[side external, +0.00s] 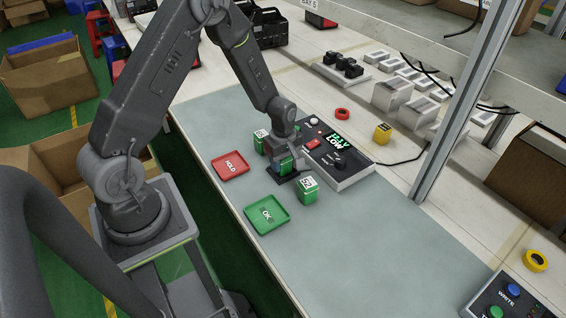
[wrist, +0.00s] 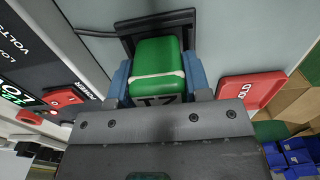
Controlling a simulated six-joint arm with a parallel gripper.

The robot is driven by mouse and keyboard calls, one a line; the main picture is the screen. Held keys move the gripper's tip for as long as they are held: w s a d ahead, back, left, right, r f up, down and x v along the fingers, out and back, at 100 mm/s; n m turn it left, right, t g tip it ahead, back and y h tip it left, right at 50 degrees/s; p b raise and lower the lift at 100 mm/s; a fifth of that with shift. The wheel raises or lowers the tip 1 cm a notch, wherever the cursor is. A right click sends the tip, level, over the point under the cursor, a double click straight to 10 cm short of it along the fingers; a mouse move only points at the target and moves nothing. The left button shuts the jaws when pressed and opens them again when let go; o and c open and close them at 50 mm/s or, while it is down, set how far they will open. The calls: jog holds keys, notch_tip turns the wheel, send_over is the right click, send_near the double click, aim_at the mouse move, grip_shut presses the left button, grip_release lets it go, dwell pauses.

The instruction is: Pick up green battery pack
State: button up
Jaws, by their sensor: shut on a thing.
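A green battery pack (side external: 288,165) with a pale band is under my gripper (side external: 285,155) in the side view. It also shows in the wrist view (wrist: 158,57), between the two blue fingertips of my gripper (wrist: 158,78), which are shut on its sides. The pack is at a black cradle (side external: 281,178) beside the tester; whether it touches the cradle floor is hard to tell. A second green pack (side external: 308,192) with a white numbered top stands to the right of the cradle. A third (side external: 261,142) stands behind my gripper, partly hidden.
A black tester box (side external: 340,165) with a lit green display is close to the right. A red HOLD tray (side external: 230,165) and a green OK tray (side external: 267,214) lie on the grey mat. A metal post (side external: 465,100) rises at right.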

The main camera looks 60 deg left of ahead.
jog(key=shift+r, duration=0.55)
notch_tip(320, 180, up, 3)
jog(key=shift+w+f, duration=0.1)
jog(key=shift+f, duration=0.05)
jog(key=s+a+r, duration=0.7)
jog(key=s+a, duration=0.1)
jog(key=a, duration=0.1)
jog(key=s+a, duration=0.3)
jog(key=s, duration=0.4)
jog(key=s+a, duration=0.4)
jog(key=s, duration=0.3)
jog(key=w+d+f, duration=0.1)
jog(key=w+f, duration=0.1)
jog(key=w, duration=0.1)
jog(key=w+d+f, duration=0.2)
jog(key=w, duration=0.1)
jog(key=w+d+f, duration=0.2)
jog(key=w, duration=0.1)
jog(key=shift+w+d+f, duration=0.2)
jog(key=shift+w+f, duration=0.15)
jog(key=shift+w, duration=0.05)
jog(key=shift+f, duration=2)
jog(key=shift+f, duration=0.15)
